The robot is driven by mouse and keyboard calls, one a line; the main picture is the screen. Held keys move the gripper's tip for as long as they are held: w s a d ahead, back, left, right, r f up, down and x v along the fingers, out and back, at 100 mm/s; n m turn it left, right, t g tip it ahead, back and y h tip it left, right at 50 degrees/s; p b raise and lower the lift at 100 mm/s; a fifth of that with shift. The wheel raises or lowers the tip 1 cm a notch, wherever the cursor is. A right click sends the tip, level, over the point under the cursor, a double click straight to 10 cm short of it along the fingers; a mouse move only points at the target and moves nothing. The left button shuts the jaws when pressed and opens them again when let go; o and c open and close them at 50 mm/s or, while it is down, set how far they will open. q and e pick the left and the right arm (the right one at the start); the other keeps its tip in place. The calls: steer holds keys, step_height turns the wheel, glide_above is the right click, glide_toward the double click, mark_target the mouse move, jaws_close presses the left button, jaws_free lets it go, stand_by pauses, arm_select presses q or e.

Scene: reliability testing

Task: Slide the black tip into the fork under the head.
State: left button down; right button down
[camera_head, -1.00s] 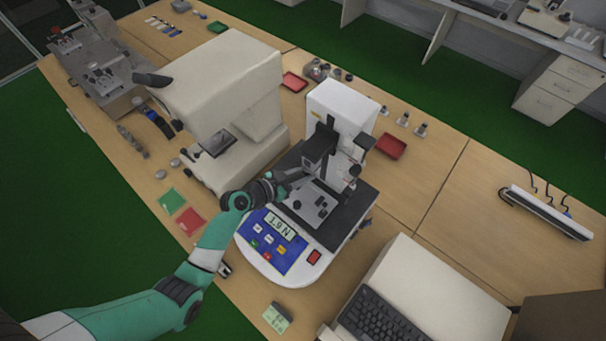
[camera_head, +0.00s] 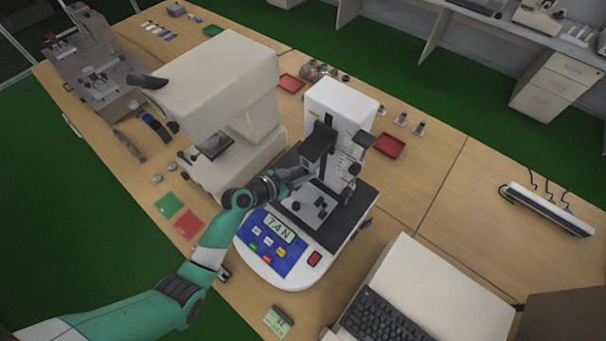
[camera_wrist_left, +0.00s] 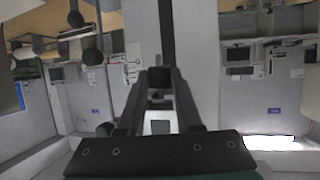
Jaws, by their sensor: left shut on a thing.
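The test stand has a dark head (camera_head: 318,143) on its upright white column, above a grey plate (camera_head: 312,207). My left gripper (camera_head: 305,173) reaches in from the left, just under the head. In the left wrist view, my left gripper (camera_wrist_left: 158,82) is shut on a small dark piece, the black tip (camera_wrist_left: 157,97), between its fingers. The fork is hidden or too small to make out, so I cannot tell whether the tip is inside it. My right gripper is not in view.
The stand's blue panel (camera_head: 268,243) has a display (camera_head: 278,227) reading 7.4 N. A large beige instrument (camera_head: 222,75) stands close on the left of the stand. A keyboard (camera_head: 378,312) and beige case lie at the front right. The table on the right is mostly clear.

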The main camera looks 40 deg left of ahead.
arm_select(q)
steer(key=shift+w+r, duration=0.3)
steer(key=shift+r, duration=0.2)
steer(key=c, duration=0.6)
jaws_free()
steer(key=shift+w+r, duration=0.1)
steer(key=shift+w, duration=0.05)
steer(key=shift+c, duration=0.2)
steer(key=shift+o, duration=0.6)
steer(key=shift+w+d, duration=0.1)
steer(key=shift+w, duration=0.2)
steer(key=shift+s, duration=0.2)
steer(key=p+v, duration=0.2)
steer(key=v, duration=0.9)
steer(key=shift+s, duration=0.35)
